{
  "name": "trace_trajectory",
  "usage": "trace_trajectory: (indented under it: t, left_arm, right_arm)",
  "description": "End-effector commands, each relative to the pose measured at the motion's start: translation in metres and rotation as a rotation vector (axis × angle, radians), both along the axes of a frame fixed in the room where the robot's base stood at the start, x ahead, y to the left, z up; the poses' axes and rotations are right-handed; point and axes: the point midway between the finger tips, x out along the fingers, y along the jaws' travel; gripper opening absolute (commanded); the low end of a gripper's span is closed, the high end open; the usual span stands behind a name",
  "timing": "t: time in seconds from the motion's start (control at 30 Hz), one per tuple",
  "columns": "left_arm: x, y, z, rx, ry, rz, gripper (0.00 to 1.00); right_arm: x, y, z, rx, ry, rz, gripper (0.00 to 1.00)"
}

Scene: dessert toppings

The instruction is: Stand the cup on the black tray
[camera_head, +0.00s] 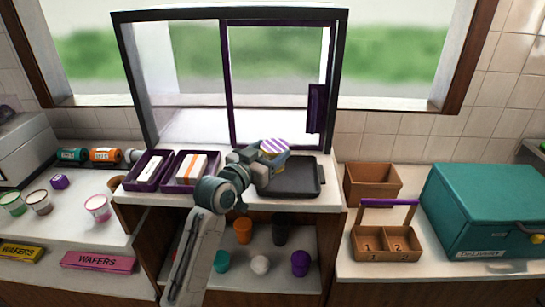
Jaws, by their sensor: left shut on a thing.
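A cup with a purple-and-white striped top (274,147) and a bit of yellow below it is at the back left part of the black tray (305,180). My left gripper (262,163) is shut on the cup and comes in from the left, hiding part of the cup and the tray's left side. The cup looks roughly upright. I cannot tell whether its base touches the tray. The rest of the tray looks empty. My right gripper is not in view.
Two purple trays (142,186) with boxes stand left of the black tray, before the framed window (228,90). A brown box (372,180), a two-part carrier (386,243) and a teal delivery box (490,215) stand right. Several cups sit on the shelf below.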

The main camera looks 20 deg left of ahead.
Motion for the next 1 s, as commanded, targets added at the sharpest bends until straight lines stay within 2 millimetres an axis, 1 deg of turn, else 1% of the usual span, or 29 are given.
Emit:
trace_trajectory:
  t: [0.03,0.17,0.3,0.43,0.7,0.8,0.83,0.9,0.93,1.0]
  left_arm:
    - [0.006,-0.004,0.002,-0.002,0.0,0.0,0.34]
    - [0.011,-0.007,-0.003,0.0,0.001,0.0,0.34]
    - [0.011,-0.006,-0.021,0.0,0.005,0.001,0.34]
    - [0.011,-0.006,-0.034,0.0,0.001,0.002,0.34]
    - [0.011,-0.006,-0.037,0.001,-0.001,0.002,0.34]
    - [0.011,-0.006,-0.041,0.001,-0.001,0.002,0.34]
    - [0.011,-0.006,-0.04,0.001,0.0,0.002,0.68]
    - [0.011,-0.006,-0.039,0.001,0.0,0.002,0.82]
    - [0.011,-0.006,-0.039,0.001,0.0,0.002,0.86]
    - [0.01,-0.006,-0.039,0.001,0.0,0.002,0.86]
  right_arm:
    - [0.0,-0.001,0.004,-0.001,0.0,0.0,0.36]
    - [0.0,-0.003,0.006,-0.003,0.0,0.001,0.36]
    - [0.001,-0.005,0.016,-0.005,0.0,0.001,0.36]
    - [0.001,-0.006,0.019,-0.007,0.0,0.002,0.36]
    - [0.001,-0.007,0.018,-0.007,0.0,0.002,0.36]
    - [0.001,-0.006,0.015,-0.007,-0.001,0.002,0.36]
    - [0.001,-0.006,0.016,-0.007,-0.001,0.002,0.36]
    - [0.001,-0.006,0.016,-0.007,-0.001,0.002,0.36]
    - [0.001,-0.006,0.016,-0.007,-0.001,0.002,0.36]
    - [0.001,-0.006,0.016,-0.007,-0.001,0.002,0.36]
